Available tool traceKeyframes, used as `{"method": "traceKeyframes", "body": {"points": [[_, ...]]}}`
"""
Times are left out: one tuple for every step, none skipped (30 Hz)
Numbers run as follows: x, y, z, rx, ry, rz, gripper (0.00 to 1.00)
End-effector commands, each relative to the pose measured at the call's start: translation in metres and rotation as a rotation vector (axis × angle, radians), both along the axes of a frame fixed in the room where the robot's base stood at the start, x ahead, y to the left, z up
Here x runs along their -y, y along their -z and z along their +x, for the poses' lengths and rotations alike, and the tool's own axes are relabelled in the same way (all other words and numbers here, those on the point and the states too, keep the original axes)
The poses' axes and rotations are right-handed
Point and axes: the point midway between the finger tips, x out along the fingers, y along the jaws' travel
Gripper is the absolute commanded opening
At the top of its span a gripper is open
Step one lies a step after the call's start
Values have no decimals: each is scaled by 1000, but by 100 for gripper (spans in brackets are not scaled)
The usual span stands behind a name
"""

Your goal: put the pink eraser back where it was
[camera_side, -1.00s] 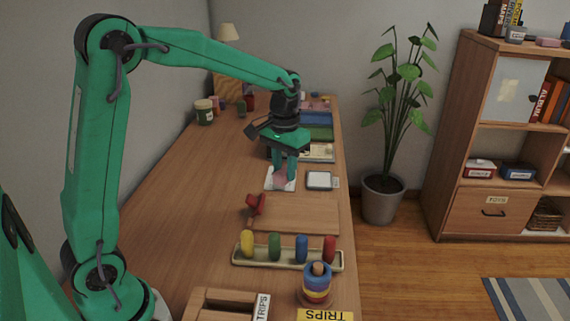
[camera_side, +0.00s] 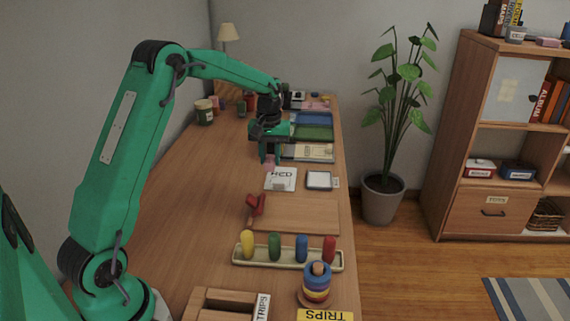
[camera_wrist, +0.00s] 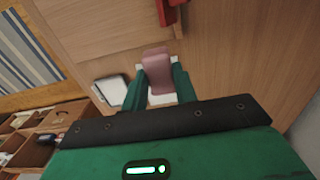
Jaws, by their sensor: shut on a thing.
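The pink eraser (camera_wrist: 157,72) is held between the two green fingers of my gripper (camera_wrist: 157,85) in the wrist view. In the side view my gripper (camera_side: 270,157) hangs over the wooden table, with the pink eraser (camera_side: 268,163) at its fingertips. It is just behind and left of a white card with dark lettering (camera_side: 281,180). I cannot tell whether the eraser touches the table. In the wrist view the card (camera_wrist: 162,98) is mostly hidden behind the eraser and fingers.
A small framed white pad (camera_side: 319,180) lies right of the card. A red object (camera_side: 256,205) and a wooden board (camera_side: 296,214) lie nearer. Trays (camera_side: 311,132) line the table's right edge behind. The table's left middle (camera_side: 190,195) is clear.

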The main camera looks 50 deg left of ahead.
Motion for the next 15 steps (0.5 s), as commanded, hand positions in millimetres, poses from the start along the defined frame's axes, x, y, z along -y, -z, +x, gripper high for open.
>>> {"method": "traceKeyframes", "body": {"points": [[-2,2,0,0,-1,0,7],[-4,3,0,0,-1,0,7],[-7,4,0,-1,-1,-1,7],[-10,6,0,-1,-2,-1,7],[-13,8,0,-1,-2,-1,7],[-18,11,0,-1,-2,0,7],[-22,13,0,-2,-2,-1,7],[-26,16,-1,-3,-2,-1,7],[-32,19,0,-2,-3,-1,7],[-37,22,0,-1,-3,-1,7],[-42,25,0,-1,-2,-1,7],[-49,29,0,-1,-3,-1,7],[-53,32,0,-1,-3,-1,7],[-58,35,0,-1,-2,-1,7],[-65,39,0,-1,-2,-1,7]]}}
